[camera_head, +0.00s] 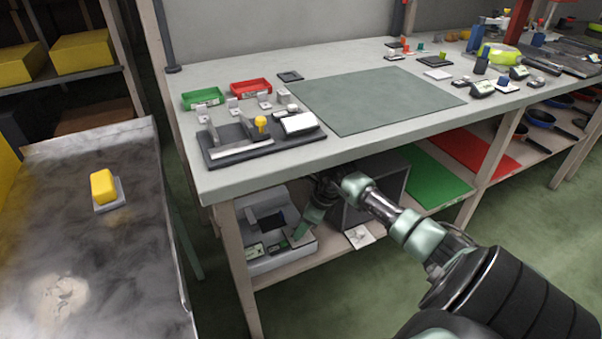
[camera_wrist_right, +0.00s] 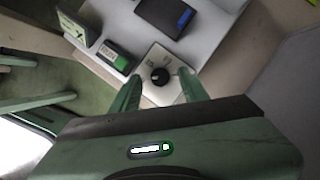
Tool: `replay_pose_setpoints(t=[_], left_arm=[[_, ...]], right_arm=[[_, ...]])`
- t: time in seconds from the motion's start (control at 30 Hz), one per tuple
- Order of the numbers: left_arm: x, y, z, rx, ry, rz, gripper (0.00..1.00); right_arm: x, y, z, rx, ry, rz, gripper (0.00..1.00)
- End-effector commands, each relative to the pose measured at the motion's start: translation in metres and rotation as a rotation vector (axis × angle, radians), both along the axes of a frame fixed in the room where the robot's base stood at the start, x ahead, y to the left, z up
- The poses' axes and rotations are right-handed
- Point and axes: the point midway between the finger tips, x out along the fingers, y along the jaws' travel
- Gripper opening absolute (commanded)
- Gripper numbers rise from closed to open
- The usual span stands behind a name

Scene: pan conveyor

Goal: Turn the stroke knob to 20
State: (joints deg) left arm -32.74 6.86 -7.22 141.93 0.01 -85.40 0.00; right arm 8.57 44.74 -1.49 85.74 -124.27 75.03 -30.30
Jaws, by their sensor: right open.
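A black round knob (camera_wrist_right: 159,76) stands on a light square plate (camera_wrist_right: 150,92) in the right wrist view; its scale and pointer are too small to read. The plate is on a light grey machine (camera_head: 283,260) on the lower shelf in the head view, where I cannot make out the knob. My right gripper (camera_wrist_right: 160,78) is open, its green fingers on either side of the knob in the picture; I cannot tell whether they touch it. It also shows under the bench in the head view (camera_head: 300,233). My left gripper is not in view.
Two small displays (camera_wrist_right: 112,57) (camera_wrist_right: 75,28) and a dark recess with a blue block (camera_wrist_right: 168,14) adjoin the knob. The bench top (camera_head: 225,178) overhangs my right arm. A grey box (camera_head: 384,180) stands close beside it.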

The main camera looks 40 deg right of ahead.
Motion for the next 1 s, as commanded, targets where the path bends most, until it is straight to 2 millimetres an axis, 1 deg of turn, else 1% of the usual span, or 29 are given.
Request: replay_pose_setpoints(t=[0.03,0.17,0.43,0.47,0.5,0.57,0.6,0.63,0.87,0.93,1.0], left_arm=[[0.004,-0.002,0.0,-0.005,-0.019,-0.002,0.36],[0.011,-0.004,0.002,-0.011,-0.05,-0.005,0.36],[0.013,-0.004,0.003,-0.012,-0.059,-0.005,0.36],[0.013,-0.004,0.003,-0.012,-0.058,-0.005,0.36],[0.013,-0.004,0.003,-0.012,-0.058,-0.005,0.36],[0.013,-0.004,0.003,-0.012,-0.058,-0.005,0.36],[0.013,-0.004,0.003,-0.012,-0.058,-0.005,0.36],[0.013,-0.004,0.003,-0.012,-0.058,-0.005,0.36],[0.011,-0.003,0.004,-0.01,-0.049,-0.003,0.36],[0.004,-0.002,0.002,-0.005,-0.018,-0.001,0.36],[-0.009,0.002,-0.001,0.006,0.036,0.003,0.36]], right_arm=[[0.002,0.001,-0.004,0.001,-0.003,0.0,0.45],[0.004,0.002,-0.009,0.001,-0.002,0.001,0.45],[0.004,0.002,-0.01,-0.001,-0.003,0.001,0.45],[0.004,0.002,-0.01,-0.001,-0.003,0.001,0.42],[0.004,0.002,-0.01,-0.001,-0.003,0.001,0.31],[0.004,0.002,-0.01,-0.001,-0.003,0.001,0.14],[0.004,0.002,-0.01,-0.001,-0.003,0.001,0.03],[0.004,0.002,-0.01,-0.001,-0.003,0.001,0.0],[0.004,0.002,-0.009,0.0,-0.002,-0.005,0.0],[0.004,0.002,-0.009,-0.001,-0.001,-0.016,0.0],[0.004,0.002,-0.008,-0.002,-0.002,-0.031,0.0]])
